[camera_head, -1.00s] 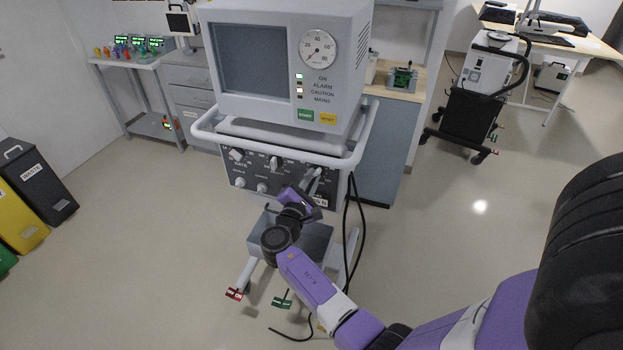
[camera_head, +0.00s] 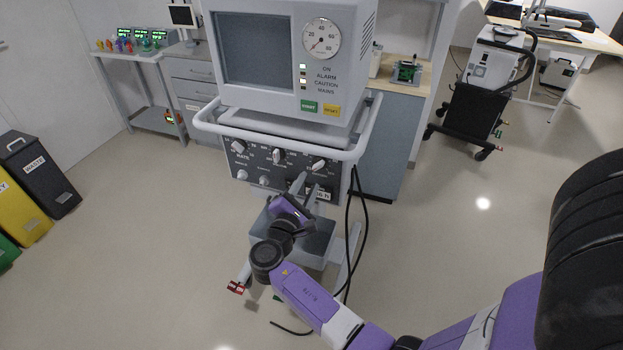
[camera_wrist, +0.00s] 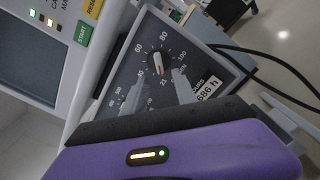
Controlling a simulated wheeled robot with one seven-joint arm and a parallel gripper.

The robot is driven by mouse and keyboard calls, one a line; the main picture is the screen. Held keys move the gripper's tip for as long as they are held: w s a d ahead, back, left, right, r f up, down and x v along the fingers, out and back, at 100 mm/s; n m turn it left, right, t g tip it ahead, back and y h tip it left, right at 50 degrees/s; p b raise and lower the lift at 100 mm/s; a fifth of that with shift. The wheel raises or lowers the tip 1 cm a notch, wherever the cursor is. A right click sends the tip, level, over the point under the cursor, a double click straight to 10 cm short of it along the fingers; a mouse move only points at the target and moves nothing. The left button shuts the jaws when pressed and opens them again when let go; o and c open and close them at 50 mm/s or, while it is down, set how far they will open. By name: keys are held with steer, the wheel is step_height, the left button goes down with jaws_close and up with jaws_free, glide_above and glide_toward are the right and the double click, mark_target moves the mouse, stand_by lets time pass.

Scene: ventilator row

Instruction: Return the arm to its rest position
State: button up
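My purple arm reaches up from the lower right in the head view. My gripper (camera_head: 306,184) is open and empty, with its two grey fingers apart in front of the ventilator's (camera_head: 281,118) lower control panel (camera_head: 250,161). In the wrist view, my gripper (camera_wrist: 160,80) points at the panel, and a dial knob (camera_wrist: 156,62) shows beyond and between the fingertips. The same knob (camera_head: 319,165) shows just above the fingers in the head view. The fingers look clear of it, though the exact gap is hard to judge.
A white rail (camera_head: 270,143) runs round the ventilator above my gripper. A black cable (camera_head: 362,220) hangs at its right side. Waste bins (camera_head: 38,176) stand at the left. A cart (camera_head: 478,105) stands at the back right. Floor is free on both sides.

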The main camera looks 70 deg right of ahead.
steer(key=shift+a, duration=0.8)
